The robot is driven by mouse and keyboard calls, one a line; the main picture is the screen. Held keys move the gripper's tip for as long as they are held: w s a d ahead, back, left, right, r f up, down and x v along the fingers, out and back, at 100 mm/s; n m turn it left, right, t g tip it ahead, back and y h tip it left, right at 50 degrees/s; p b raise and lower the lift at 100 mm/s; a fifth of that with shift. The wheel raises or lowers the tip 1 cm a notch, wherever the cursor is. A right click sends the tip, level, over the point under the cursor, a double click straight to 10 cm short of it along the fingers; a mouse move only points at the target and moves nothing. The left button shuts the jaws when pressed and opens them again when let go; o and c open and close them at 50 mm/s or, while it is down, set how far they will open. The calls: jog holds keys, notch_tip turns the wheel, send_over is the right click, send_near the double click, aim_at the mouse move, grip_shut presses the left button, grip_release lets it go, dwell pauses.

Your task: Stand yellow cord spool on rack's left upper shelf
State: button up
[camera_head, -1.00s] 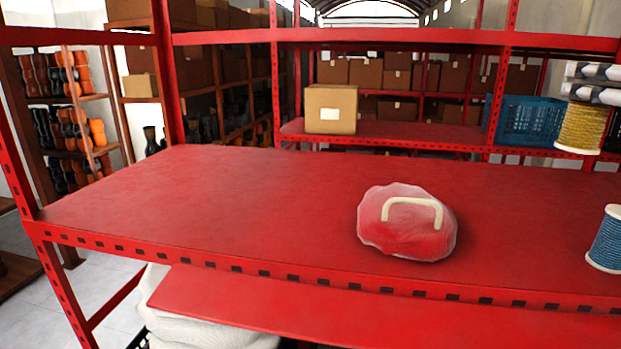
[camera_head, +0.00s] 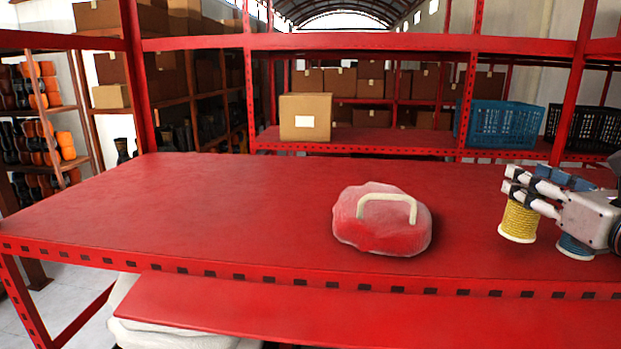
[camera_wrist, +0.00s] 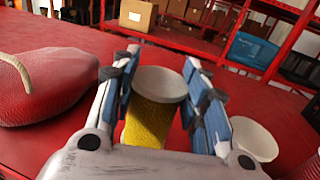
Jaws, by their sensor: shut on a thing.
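The yellow cord spool (camera_head: 519,221) is in my gripper (camera_head: 522,190), at the right of the head view. It is roughly upright, with its pale lower flange low over the red shelf (camera_head: 230,210); I cannot tell whether it touches. In the wrist view my gripper (camera_wrist: 160,68) has its two fingers on either side of the spool (camera_wrist: 150,122), whose pale round flange faces the camera. My fingers hide the spool's upper end in the head view.
A blue cord spool (camera_head: 574,247) stands just right of the yellow one, partly hidden by my gripper. A red lumpy bundle with a pale handle (camera_head: 382,230) lies to the left. The shelf's left part is clear. A cardboard box (camera_head: 305,117) and blue crate (camera_head: 503,123) stand behind.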

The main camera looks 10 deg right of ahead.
aim_at(524, 208)
notch_tip(524, 208, down, 3)
jog(key=shift+w+f, duration=0.1)
jog(key=o, duration=1.4)
jog(key=shift+c, duration=0.2)
